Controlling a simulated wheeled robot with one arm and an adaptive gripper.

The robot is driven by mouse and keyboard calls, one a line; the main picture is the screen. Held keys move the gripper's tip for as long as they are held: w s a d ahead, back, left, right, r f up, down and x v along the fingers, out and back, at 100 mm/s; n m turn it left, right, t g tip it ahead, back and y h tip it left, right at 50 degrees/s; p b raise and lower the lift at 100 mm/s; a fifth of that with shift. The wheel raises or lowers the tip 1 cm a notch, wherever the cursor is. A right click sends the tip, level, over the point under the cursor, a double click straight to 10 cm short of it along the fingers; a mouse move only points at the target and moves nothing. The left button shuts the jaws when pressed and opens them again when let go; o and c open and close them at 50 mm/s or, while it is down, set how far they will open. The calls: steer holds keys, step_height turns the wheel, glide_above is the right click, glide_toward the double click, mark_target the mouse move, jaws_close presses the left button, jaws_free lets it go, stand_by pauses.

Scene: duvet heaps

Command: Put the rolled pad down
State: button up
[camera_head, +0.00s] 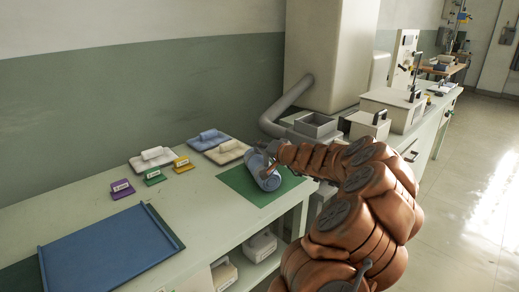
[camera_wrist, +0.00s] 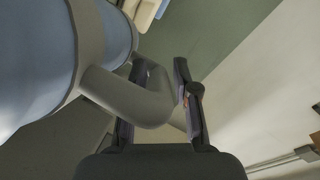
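The rolled pad (camera_head: 261,172) is a light blue cylinder with a grey band. It is over the green mat (camera_head: 238,181) near the bench's front edge; I cannot tell whether it touches the mat. In the wrist view the blue roll (camera_wrist: 35,60) fills the left side, and its grey handle (camera_wrist: 135,98) loops out between my fingers. My gripper (camera_head: 268,150) is at the upper end of the roll in the head view.
A blue tray (camera_head: 108,248) lies at the front left of the bench. Small purple (camera_head: 122,189), green (camera_head: 153,177) and yellow (camera_head: 182,164) label holders stand behind. Folded white (camera_head: 152,158), blue (camera_head: 208,139) and beige (camera_head: 226,152) pads lie along the wall. A grey duct (camera_head: 285,108) stands beyond the mat.

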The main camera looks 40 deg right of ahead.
steer(key=shift+o, duration=1.2)
steer(key=shift+r, duration=0.15)
steer(key=d+v, duration=0.1)
steer(key=v, duration=1.1)
steer(key=shift+a+b, duration=0.3)
steer(key=shift+a, duration=0.1)
